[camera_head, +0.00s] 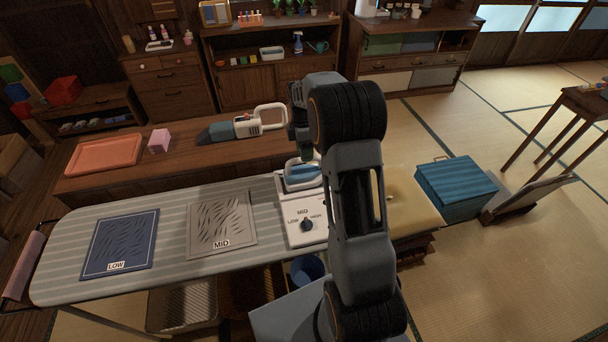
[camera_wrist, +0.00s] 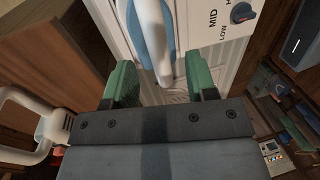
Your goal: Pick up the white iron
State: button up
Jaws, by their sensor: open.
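The white iron (camera_head: 303,171), with blue parts, rests on the white panel (camera_head: 306,230) at the right end of the striped ironing board (camera_head: 172,218). My arm hides part of it in the head view. In the wrist view the iron (camera_wrist: 152,38) shows its curved white and blue handle, reaching down to between my green finger pads. My gripper (camera_wrist: 160,82) is open, one finger on each side of the handle's end. I cannot tell how far above the handle the fingers are. The panel has a dial marked LOW, MID and HIGH.
A blue LOW cloth (camera_head: 121,243) and a grey MID cloth (camera_head: 222,222) lie on the board. A teal chest (camera_head: 456,187) stands right.

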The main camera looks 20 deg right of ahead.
aim_at(308, 169)
jog(key=shift+s+a+f+p, duration=0.1)
jog(key=shift+s+f+p, duration=0.1)
jog(key=shift+f, duration=0.7)
jog(key=shift+s+d+f+p, duration=0.1)
jog(key=shift+s+f+p, duration=0.1)
jog(key=shift+f, duration=0.65)
jog(key=shift+s+a+f+p, duration=0.1)
jog(key=shift+f+p, duration=0.1)
jog(key=shift+f, duration=0.7)
jog(key=shift+c, duration=0.3)
grip_shut()
jog(key=shift+r, duration=0.1)
